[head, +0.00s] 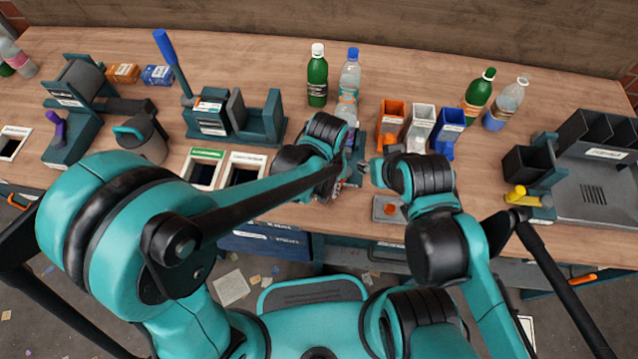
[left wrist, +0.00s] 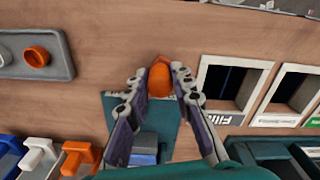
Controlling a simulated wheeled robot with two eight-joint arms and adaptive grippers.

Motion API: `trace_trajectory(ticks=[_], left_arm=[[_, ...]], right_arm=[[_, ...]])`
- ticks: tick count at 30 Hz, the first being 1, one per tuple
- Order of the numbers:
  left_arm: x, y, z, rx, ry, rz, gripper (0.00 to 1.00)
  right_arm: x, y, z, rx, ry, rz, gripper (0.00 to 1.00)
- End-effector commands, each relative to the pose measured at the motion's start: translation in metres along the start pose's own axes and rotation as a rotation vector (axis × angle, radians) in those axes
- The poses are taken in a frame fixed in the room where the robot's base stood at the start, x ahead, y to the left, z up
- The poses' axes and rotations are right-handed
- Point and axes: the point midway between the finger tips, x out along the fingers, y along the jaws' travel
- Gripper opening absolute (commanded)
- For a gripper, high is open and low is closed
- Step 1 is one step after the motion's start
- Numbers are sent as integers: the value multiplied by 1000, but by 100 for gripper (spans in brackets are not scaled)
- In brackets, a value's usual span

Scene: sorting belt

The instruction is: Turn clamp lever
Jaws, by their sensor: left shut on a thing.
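An orange handle-like piece (left wrist: 160,80), which I take to be the clamp lever, stands at the edge of a teal base plate (left wrist: 172,108) in the left wrist view. My left gripper (left wrist: 158,82) has its two fingers on either side of it and is shut on it. A blue block (left wrist: 143,143) sits on the plate between the fingers. In the head view my left gripper (head: 337,186) is mostly hidden behind its own arm. My right gripper (head: 368,171) is just right of the teal fixture; its fingers are too small to read.
A grey tray with an orange ring (head: 388,209) lies right of the fixture. White-framed openings (head: 245,170) are to the left. Orange, white and blue bins (head: 420,128) and several bottles stand behind. A teal fixture with a tall blue lever (head: 171,60) is further left.

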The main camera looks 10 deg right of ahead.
Motion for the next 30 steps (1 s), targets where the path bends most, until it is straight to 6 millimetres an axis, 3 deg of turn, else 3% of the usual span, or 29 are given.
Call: trace_trajectory(ticks=[12, 27, 28, 30], left_arm=[[0, 12, 10, -157, 1, 0, 0], [0, 13, 11, -172, 0, 2, 0], [0, 13, 11, -172, 0, 2, 31], [0, 13, 11, -172, 0, 2, 44]], right_arm=[[0, 0, 0, 0, 0, 0, 40], [0, 0, 0, 0, 0, 0, 40], [0, 0, 0, 0, 0, 0, 40], [0, 0, 0, 0, 0, 0, 40]])
